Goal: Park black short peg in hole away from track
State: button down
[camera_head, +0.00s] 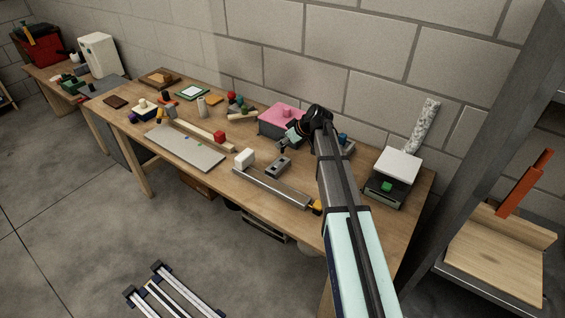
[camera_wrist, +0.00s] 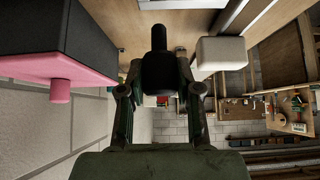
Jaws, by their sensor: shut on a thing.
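My gripper (camera_head: 288,143) is over the table, just above and behind a small grey block with holes (camera_head: 278,167). In the wrist view my gripper (camera_wrist: 158,90) is shut on the black short peg (camera_wrist: 158,62), which has a wide body and a narrower end pointing away from the palm. The peg is too small to make out in the head view. The grey block lies beside the metal track (camera_head: 272,189), on the track's wall side. The track also shows in the wrist view (camera_wrist: 236,17). I cannot tell whether the peg touches the block.
A pink-topped dark box (camera_head: 282,117) with a knob stands close behind my gripper. A white block (camera_head: 245,158) sits at the track's left end. A grey plate (camera_head: 185,148) lies farther left. A white-topped device (camera_head: 390,180) stands at the right end.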

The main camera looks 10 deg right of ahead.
aim_at(283, 148)
jog(key=shift+f, duration=0.2)
jog(key=shift+f+b, duration=1.5)
jog(key=shift+f, duration=0.05)
jog(key=shift+f+b, duration=1.5)
jog(key=shift+f, duration=0.35)
dwell(1.6)
jog(key=c, duration=0.7)
grip_release()
jog(key=shift+s+r, duration=0.1)
jog(key=v, duration=1.1)
jog(key=shift+s+d+r, duration=0.15)
jog(key=shift+d+r, duration=0.15)
